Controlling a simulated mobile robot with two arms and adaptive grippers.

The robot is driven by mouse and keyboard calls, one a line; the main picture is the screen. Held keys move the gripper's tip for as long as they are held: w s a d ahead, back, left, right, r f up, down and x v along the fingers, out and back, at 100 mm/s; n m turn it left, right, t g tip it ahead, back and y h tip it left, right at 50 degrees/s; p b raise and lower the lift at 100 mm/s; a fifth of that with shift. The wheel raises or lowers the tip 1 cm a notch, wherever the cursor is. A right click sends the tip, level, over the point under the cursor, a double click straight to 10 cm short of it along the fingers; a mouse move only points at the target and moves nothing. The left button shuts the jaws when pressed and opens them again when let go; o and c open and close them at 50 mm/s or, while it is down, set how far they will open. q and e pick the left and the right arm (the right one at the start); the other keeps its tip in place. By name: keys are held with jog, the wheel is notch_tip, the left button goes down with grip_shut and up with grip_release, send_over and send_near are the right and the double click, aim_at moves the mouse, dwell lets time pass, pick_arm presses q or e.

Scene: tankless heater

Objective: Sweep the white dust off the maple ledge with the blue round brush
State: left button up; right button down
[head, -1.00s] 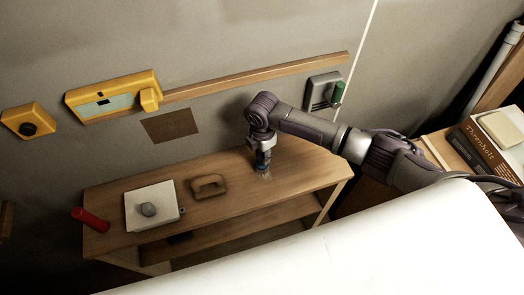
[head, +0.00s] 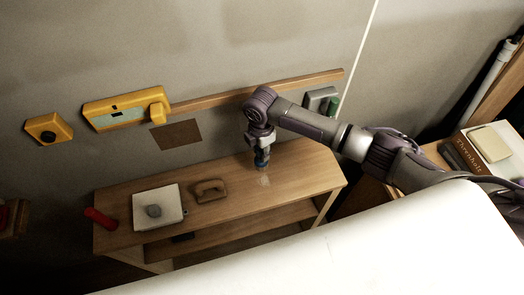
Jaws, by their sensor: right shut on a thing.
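The maple ledge (head: 232,209) is the top of a low wooden shelf unit against the wall. My right gripper (head: 261,152) points down over its right half. It is shut on the blue round brush (head: 261,161), which shows only as a small blue piece below the fingers. The brush is at or just above the ledge top; I cannot tell if it touches. A faint patch of white dust (head: 264,181) lies on the ledge just in front of the brush. My left gripper is not in view.
Yellow devices (head: 124,112) and a wooden rail (head: 230,97) are on the wall. A white surface (head: 330,255) fills the foreground.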

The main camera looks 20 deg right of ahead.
jog(key=shift+w+f, duration=0.1)
jog(key=shift+w, duration=0.1)
jog(key=shift+a, duration=0.2)
